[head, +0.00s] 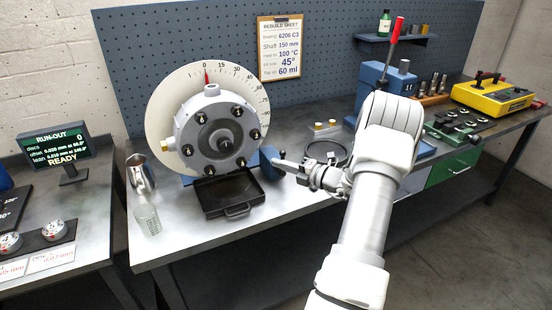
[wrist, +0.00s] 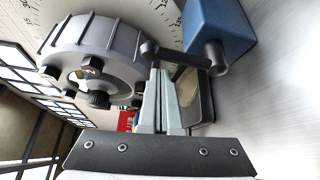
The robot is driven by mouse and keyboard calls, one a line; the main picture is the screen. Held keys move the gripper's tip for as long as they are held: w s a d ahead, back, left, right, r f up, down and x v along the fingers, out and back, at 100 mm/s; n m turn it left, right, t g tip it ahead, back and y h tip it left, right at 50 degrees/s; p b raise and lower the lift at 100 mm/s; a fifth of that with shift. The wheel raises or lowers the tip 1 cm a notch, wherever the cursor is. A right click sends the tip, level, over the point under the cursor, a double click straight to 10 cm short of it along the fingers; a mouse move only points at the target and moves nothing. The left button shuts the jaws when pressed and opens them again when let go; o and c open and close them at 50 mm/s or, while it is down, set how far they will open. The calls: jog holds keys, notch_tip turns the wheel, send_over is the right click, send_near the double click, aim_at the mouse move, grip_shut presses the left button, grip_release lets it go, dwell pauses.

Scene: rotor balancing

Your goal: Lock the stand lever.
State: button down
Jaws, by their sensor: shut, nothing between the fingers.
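The stand lever (wrist: 182,56) is a dark bar with round ends, in the wrist view, reaching from the blue stand block (wrist: 222,28) across toward the grey rotor housing (wrist: 97,45). My gripper (wrist: 160,72) is shut and empty, its fingertips right at the lever's bar; I cannot tell whether they touch it. In the head view my gripper (head: 277,163) is at the right side of the stand, beside its blue part (head: 268,155). The lever is hard to make out there. The round grey housing (head: 217,130) stands upright before a white dial (head: 165,100).
A black drain tray (head: 228,196) sits below the housing. A metal jug (head: 139,174) and a clear beaker (head: 148,219) stand to the left. A dark ring (head: 326,150) lies behind my gripper. A blue press (head: 385,85) with a red handle stands at right. The front bench edge is clear.

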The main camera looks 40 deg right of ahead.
jog(key=shift+s+d+r+m+t+p, duration=0.2)
jog(key=shift+d+m+t+p, duration=0.1)
jog(key=shift+d+m+p, duration=0.3)
jog(key=shift+d+f, duration=0.1)
jog(key=shift+d, duration=0.05)
jog(key=shift+s+p, duration=0.1)
jog(key=shift+p, duration=0.2)
